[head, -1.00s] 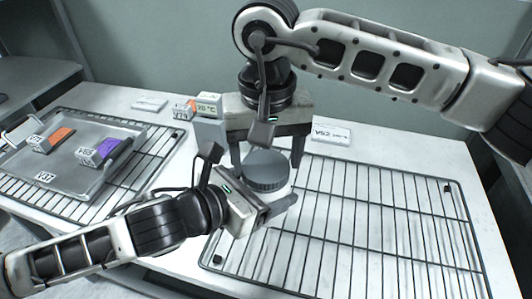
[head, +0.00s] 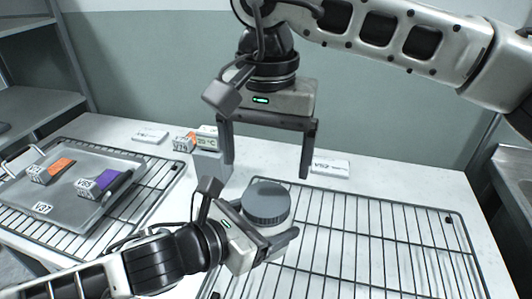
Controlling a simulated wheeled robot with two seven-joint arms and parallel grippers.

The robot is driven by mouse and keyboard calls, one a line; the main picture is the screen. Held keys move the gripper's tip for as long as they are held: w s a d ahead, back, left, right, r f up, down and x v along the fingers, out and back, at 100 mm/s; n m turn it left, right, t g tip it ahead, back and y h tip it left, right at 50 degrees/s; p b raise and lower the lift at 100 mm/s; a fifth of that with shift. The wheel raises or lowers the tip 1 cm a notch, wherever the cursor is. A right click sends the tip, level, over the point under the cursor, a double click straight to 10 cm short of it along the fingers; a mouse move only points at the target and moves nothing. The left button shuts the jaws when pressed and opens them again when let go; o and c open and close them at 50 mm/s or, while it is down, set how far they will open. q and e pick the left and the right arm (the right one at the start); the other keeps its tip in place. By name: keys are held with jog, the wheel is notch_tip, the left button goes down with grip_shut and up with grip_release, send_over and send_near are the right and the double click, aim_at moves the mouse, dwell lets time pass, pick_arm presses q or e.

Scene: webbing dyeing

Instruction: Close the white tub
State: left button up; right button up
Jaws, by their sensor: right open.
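The white tub (head: 280,229) stands at the left edge of the right-hand wire rack, with a round grey lid (head: 266,203) on top. The lid looks level; I cannot tell how tightly it sits. My left gripper (head: 276,242) comes in from the lower left and is around the tub's body, below the lid.
A grey tray (head: 62,207) with orange and purple pieces and label blocks lies on the left rack (head: 160,196). Flat label cards (head: 331,168) lie at the back. The right rack (head: 385,240) is otherwise bare.

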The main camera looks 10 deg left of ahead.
aim_at(265, 197)
jog(key=shift+f, duration=0.1)
jog(key=shift+f, duration=3.9)
jog(key=c, duration=1)
jog(key=m, duration=0.4)
jog(key=shift+m, duration=0.3)
jog(key=m, duration=0.4)
jog(key=shift+m, duration=0.4)
jog(key=m, duration=0.7)
jog(key=shift+m, duration=0.3)
